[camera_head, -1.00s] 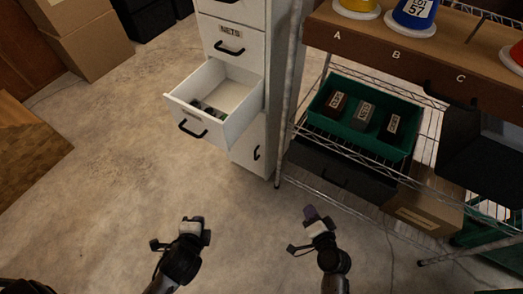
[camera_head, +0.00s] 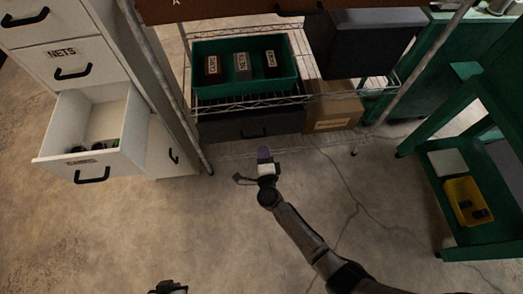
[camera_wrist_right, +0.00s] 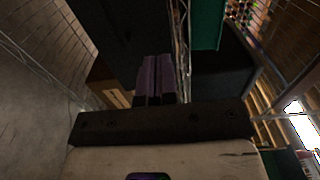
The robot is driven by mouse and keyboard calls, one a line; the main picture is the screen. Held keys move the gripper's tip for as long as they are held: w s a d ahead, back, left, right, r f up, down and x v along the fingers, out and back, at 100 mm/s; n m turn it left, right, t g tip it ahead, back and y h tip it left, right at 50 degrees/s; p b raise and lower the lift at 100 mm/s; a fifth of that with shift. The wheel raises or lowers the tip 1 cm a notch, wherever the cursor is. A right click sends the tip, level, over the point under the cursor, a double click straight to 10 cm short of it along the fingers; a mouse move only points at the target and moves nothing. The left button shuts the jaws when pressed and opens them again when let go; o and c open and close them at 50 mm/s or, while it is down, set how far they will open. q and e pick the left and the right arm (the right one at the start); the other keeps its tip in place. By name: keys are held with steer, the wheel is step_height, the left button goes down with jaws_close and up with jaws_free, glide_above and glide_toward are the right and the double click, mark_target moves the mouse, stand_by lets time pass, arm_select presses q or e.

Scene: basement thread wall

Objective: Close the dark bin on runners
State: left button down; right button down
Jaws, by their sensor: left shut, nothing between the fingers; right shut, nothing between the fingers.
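A dark bin (camera_head: 250,125) with a dark handle on its front sits low in the wire rack, beneath the green tray. How far it stands out is hard to tell. My right gripper (camera_head: 264,153) is shut and empty, just in front of and below the bin's front in the head view; I cannot tell whether it touches. In the right wrist view its purple fingers (camera_wrist_right: 154,78) are together, with a dark surface beyond them. My left gripper (camera_head: 168,287) is at the bottom edge, mostly cut off, shut and far from the bin.
The green tray (camera_head: 200,88) holds 3 labelled blocks. A dark grey box (camera_head: 365,42) and a cardboard box (camera_head: 334,112) are to the right. An open white drawer (camera_head: 125,155) juts out at left. A green cart (camera_head: 490,235) stands at right. The middle floor is clear.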

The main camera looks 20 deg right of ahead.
mark_target(258, 120)
steer(key=w+b, duration=0.1)
steer(key=w, duration=0.2)
steer(key=w+d+b, duration=0.1)
steer(key=w, duration=0.2)
steer(key=w+d+b, duration=0.1)
steer(key=w+b, duration=0.1)
steer(key=w, duration=0.2)
steer(key=shift+f, duration=0.15)
steer(key=shift+w+d+b, duration=0.15)
steer(key=shift+w+b, duration=0.25)
steer(key=shift+w, duration=0.2)
